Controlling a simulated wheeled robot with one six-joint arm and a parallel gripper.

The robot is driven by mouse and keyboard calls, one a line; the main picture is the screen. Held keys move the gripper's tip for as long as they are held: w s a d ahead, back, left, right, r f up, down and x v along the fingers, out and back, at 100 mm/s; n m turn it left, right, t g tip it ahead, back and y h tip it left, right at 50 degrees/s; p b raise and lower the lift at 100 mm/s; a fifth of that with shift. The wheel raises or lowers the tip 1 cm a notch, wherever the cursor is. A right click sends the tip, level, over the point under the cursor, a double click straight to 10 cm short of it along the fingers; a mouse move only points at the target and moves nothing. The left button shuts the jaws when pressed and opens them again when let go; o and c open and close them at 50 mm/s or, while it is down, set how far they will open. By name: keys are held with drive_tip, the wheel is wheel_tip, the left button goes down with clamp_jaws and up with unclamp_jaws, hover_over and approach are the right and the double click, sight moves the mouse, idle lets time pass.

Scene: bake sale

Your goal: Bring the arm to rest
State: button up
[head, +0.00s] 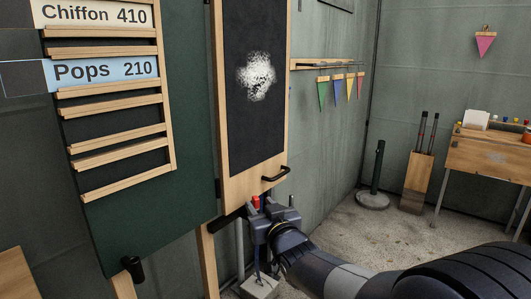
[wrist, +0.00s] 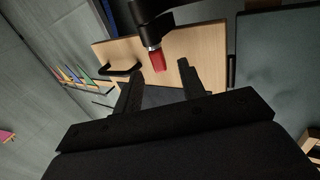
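My arm reaches in from the lower right of the head view. My gripper (head: 262,207) is in front of the lower edge of a wood-framed blackboard panel (head: 252,95). In the wrist view my gripper (wrist: 160,70) has its two fingers spread apart, with nothing held between them. A small red-ended piece on a black holder (wrist: 156,56) shows just beyond the fingertips, in line with the gap. The red piece also shows in the head view (head: 256,201), partly hidden by my gripper. I cannot tell whether the fingers touch it.
A dark green menu board (head: 190,215) with slats and price cards stands left of the panel. A black handle (head: 275,174) juts from the panel's lower edge. Pennants (head: 336,90) hang on the wall.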

drive_tip(key=shift+w+a+r+p, duration=0.2)
drive_tip(key=shift+w+a, duration=0.05)
drive_tip(key=shift+w, duration=0.35)
drive_tip(key=shift+w+a+r+p, duration=0.15)
drive_tip(key=shift+w+a+r, duration=0.1)
drive_tip(key=shift+w, duration=0.35)
wheel_tip(320, 180, up, 5)
drive_tip(key=p, duration=0.5)
drive_tip(key=shift+s, duration=0.1)
drive_tip(key=shift+f, duration=0.1)
